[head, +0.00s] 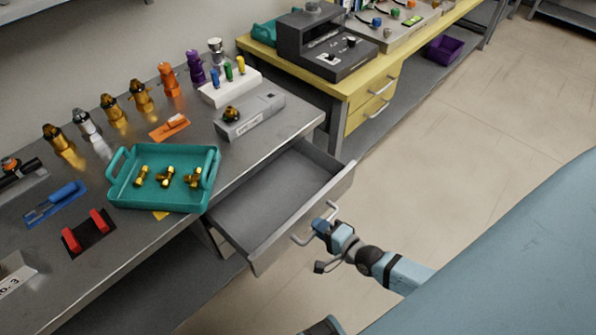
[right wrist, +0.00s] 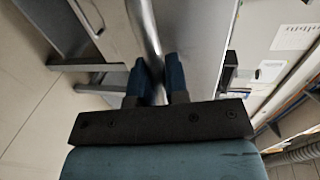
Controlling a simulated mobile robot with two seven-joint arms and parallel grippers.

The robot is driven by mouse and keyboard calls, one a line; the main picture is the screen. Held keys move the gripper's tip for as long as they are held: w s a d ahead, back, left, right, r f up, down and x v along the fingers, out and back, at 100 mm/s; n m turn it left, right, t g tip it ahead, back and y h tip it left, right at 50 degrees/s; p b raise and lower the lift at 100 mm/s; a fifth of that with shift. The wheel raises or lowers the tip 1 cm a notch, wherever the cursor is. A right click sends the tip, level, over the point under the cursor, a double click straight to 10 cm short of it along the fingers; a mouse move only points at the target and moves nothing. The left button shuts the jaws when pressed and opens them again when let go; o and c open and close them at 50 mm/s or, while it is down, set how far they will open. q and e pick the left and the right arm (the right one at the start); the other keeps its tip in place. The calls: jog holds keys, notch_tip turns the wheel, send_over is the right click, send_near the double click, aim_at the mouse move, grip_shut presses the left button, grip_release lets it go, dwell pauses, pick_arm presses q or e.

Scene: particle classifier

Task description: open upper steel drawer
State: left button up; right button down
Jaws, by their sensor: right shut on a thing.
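The upper steel drawer (head: 281,195) is pulled well out from under the steel table, and its grey inside looks empty. Its bar handle (head: 331,208) sits on the front panel. My right gripper (head: 319,227) is shut on this handle at the drawer's front. In the right wrist view the handle (right wrist: 148,35) runs between the two blue fingertips (right wrist: 157,72). My left gripper is not in view.
A teal tray (head: 160,207) with brass fittings stands on the steel table (head: 110,240), left of the drawer. A yellow bench with drawers (head: 372,102) stands beyond. The floor (head: 470,130) to the right is clear.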

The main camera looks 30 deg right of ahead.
jog(key=f+p+v, duration=0.1)
jog(key=v, duration=0.5)
jog(key=shift+s, duration=0.2)
jog(key=c, duration=1.2)
grip_release()
jog(key=shift+o, duration=0.3)
jog(key=shift+s+d, duration=0.1)
jog(key=v, duration=1.3)
jog(key=shift+s, duration=0.3)
jog(key=shift+d+r, duration=0.1)
